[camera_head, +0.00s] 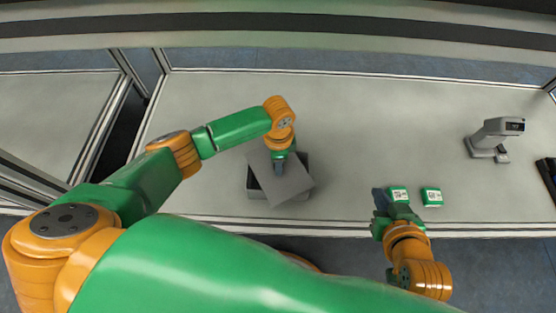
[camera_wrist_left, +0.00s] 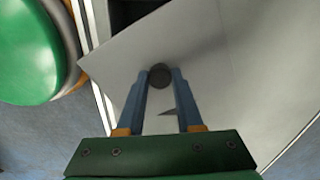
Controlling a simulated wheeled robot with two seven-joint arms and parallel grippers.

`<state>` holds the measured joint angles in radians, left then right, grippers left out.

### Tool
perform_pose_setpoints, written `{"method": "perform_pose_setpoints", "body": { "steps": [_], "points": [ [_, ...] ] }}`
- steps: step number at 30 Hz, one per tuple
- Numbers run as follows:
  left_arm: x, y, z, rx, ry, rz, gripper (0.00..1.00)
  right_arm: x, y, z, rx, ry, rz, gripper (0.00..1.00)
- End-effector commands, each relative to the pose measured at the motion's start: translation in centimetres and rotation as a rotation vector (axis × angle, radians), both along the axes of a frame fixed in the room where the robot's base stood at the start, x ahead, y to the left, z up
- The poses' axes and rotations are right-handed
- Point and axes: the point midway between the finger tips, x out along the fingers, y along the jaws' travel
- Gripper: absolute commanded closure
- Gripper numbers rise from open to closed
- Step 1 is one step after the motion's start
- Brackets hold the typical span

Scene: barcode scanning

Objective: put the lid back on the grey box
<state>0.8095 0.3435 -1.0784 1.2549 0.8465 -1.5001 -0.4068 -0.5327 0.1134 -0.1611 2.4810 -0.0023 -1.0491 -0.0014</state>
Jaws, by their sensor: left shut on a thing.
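The grey lid (camera_head: 291,187) is a flat plate lying askew over the grey box (camera_head: 254,184), turned relative to it. Dark edges of the box show at its left and upper right; the lid hides most of the rest. My left gripper (camera_head: 279,165) is shut on the lid's dark round knob, which shows between the fingertips in the left wrist view (camera_wrist_left: 160,75). The lid (camera_wrist_left: 215,60) fills much of that view. I cannot tell whether the lid touches the rim. My right gripper (camera_head: 388,197) is beside a small green-and-white box; its opening is unclear.
One small green-and-white box (camera_head: 398,194) is at the right gripper, and another (camera_head: 432,197) lies just to its right. A grey scanner (camera_head: 490,138) stands at the right of the table (camera_head: 370,110). A dark object (camera_head: 548,176) is at the right edge. The table's middle back is clear.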

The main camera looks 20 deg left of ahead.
Motion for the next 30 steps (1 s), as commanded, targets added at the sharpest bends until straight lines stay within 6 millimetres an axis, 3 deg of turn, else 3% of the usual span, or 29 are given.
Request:
{"method": "perform_pose_setpoints", "body": {
  "steps": [6,7,10,17,21,30],
  "points": [
    [0.01,-0.01,-0.01,0.0,0.0,0.0,1.0,0.0,0.0,-0.03,0.0,0.0,0.0,1.0],
    [0.01,-0.01,-0.01,0.0,0.0,0.0,0.59,0.0,0.0,-0.03,0.0,0.0,0.0,1.0],
    [0.01,-0.01,-0.01,0.0,0.0,0.0,0.32,0.0,0.0,-0.03,0.0,0.0,0.0,1.0],
    [0.01,0.0,-0.01,0.0,0.0,0.0,0.3,0.0,0.0,-0.03,0.0,0.0,0.0,1.0],
    [0.01,0.0,-0.02,0.0,0.0,0.0,0.0,0.0,0.0,-0.03,0.0,0.0,0.0,1.0],
    [0.0,0.0,0.38,0.0,0.0,0.0,0.0,0.01,0.0,0.41,0.0,0.0,0.0,1.0]
  ]
}}
